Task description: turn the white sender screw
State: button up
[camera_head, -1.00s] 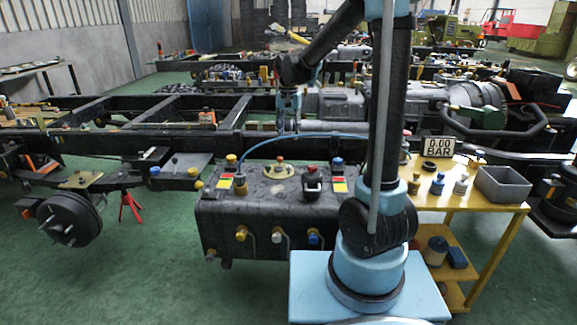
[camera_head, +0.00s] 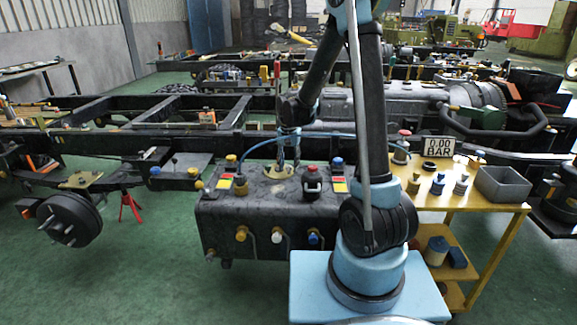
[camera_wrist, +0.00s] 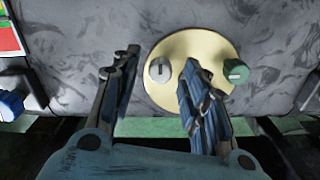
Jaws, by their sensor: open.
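The white sender screw (camera_wrist: 159,69) is a small round white head with a dark slot, on a round brass plate (camera_wrist: 185,92) in the wrist view. A green knob (camera_wrist: 236,71) sits on the plate's right edge. My gripper (camera_wrist: 161,58) is open and empty, with one finger to the left of the screw and the other to its right, over the plate. In the head view my gripper (camera_head: 288,166) points down over the plate (camera_head: 270,174) on top of the dark tank (camera_head: 265,212). The screw cannot be made out there.
A blue hose (camera_head: 262,141) arches behind. A yellow cart (camera_head: 455,200) with a grey bin (camera_head: 502,186) and a gauge display (camera_head: 439,146) is at the right.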

jog(key=shift+f, duration=0.25)
grip_shut()
